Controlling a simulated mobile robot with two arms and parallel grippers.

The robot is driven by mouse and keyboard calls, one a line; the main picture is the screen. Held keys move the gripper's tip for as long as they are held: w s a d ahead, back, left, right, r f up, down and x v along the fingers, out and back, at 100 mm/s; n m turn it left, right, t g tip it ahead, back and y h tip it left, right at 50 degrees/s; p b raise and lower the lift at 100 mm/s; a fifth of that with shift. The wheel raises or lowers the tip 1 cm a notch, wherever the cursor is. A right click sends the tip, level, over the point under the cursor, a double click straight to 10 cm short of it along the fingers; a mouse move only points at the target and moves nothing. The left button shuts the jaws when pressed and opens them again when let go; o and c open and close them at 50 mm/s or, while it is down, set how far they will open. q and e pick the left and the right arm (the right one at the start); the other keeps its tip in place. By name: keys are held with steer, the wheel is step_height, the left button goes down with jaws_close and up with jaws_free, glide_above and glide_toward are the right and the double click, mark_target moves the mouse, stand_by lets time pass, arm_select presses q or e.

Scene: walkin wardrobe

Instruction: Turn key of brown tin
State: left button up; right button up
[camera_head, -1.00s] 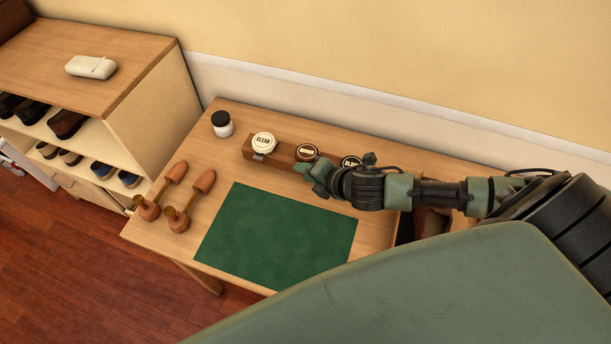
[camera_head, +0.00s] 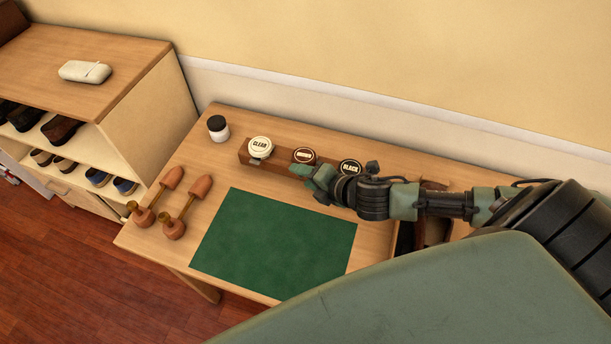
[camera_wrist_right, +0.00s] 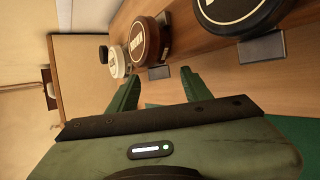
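The brown tin (camera_head: 304,155) sits in the wooden rack between the clear and black tins. In the right wrist view it (camera_wrist_right: 147,42) is a round brown lid with a pale ring, with a small grey key (camera_wrist_right: 159,72) at its near side. My right gripper (camera_head: 303,172) is just in front of the brown tin. In the wrist view its green fingers (camera_wrist_right: 159,77) are spread apart. The key appears between the fingertips in the picture; I cannot tell whether they touch it. My left gripper is not in view.
The clear tin (camera_head: 260,147) and black tin (camera_head: 349,168) flank the brown one. Wooden shoe trees (camera_head: 180,212) lie left of the green mat (camera_head: 272,245), which is bare. A shoe shelf (camera_head: 140,62) stands at the left.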

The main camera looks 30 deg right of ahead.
steer(key=shift+s, duration=0.1)
steer(key=b+v, duration=0.1)
steer(key=v, duration=0.6)
steer(key=shift+s+r, duration=0.2)
steer(key=shift+r, duration=0.05)
stand_by(0.4)
